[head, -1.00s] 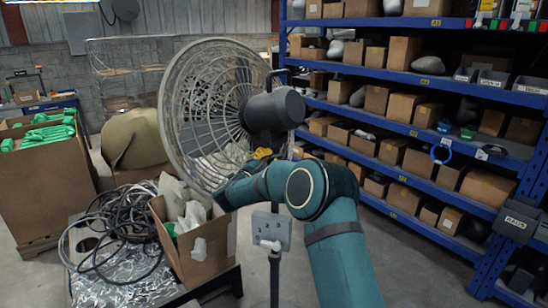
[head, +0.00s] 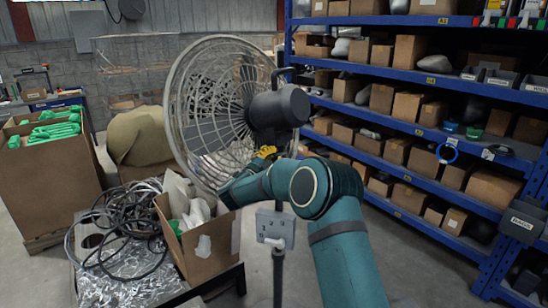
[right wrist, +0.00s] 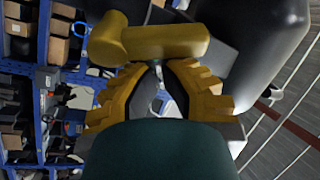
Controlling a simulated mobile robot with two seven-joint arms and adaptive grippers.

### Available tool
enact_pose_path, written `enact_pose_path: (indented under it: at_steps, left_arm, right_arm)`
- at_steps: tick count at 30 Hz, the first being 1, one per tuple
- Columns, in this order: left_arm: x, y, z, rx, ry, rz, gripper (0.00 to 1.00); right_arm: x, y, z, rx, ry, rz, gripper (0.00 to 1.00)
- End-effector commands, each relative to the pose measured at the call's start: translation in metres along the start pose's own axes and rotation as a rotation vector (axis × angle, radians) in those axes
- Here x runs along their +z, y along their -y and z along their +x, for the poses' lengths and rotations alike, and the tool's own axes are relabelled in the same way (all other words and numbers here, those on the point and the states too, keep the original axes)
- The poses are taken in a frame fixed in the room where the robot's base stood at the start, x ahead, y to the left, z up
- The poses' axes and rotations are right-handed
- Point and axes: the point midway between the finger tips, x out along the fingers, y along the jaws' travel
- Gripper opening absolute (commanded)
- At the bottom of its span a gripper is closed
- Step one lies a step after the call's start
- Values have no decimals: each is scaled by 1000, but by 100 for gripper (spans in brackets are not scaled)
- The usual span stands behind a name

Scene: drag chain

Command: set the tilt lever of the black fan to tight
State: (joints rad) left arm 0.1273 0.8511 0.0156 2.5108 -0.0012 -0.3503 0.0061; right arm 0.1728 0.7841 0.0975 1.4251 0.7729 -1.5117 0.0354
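The black fan with a wire cage (head: 205,110) and dark motor housing (head: 280,106) stands on a pole in the middle of the head view. In the right wrist view its yellow tilt lever (right wrist: 150,42) lies across the top, beside the dark housing (right wrist: 265,35). My right gripper (right wrist: 160,68) has ribbed yellow fingers drawn close together, tips just below the lever, with a narrow gap between. I see nothing clearly held; contact with the lever is unclear. In the head view yellow parts (head: 266,152) show under the motor, partly behind my right arm. My left gripper is not in view.
A grey control box (head: 275,227) sits on the fan's pole. A cardboard box (head: 205,250) and coiled cables (head: 120,225) lie on a low table at left. A blue shelf rack (head: 430,130) with boxes stands at right. Floor shows between them.

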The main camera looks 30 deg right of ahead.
Motion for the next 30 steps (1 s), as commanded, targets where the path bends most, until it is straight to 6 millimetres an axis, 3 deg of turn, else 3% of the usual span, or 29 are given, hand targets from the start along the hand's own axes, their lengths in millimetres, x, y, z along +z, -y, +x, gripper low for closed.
enact_pose_path:
  at_steps: [14,30]
  left_arm:
    - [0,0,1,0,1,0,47]
    - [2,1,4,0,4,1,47]
  right_arm:
    - [4,4,-2,-34,3,-89,0]
    - [20,11,-7,-167,1,-477,0]
